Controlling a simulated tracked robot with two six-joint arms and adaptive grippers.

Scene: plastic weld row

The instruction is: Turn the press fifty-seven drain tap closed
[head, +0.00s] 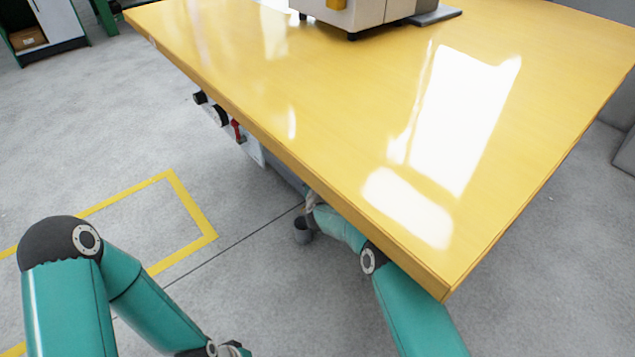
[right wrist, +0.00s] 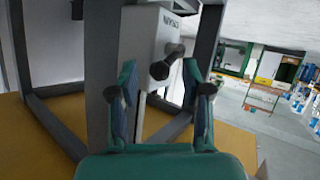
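In the right wrist view a pale box (right wrist: 146,40) with dark lettering, too small to read, carries a black lever-like handle (right wrist: 166,66). I take this handle to be the drain tap; its fitting is partly hidden. My right gripper (right wrist: 160,78) is open, with one teal finger on each side of the handle. The fingers look apart from it; I cannot tell the depth gap. In the head view my right arm reaches under the table edge and its gripper is mostly hidden.
A yellow table (head: 330,110) overhangs my right arm. A white panel under its edge bears black knobs (head: 218,114) and a red lever (head: 236,128). A machine (head: 345,14) stands on top. Grey frame bars (right wrist: 48,125) surround the box.

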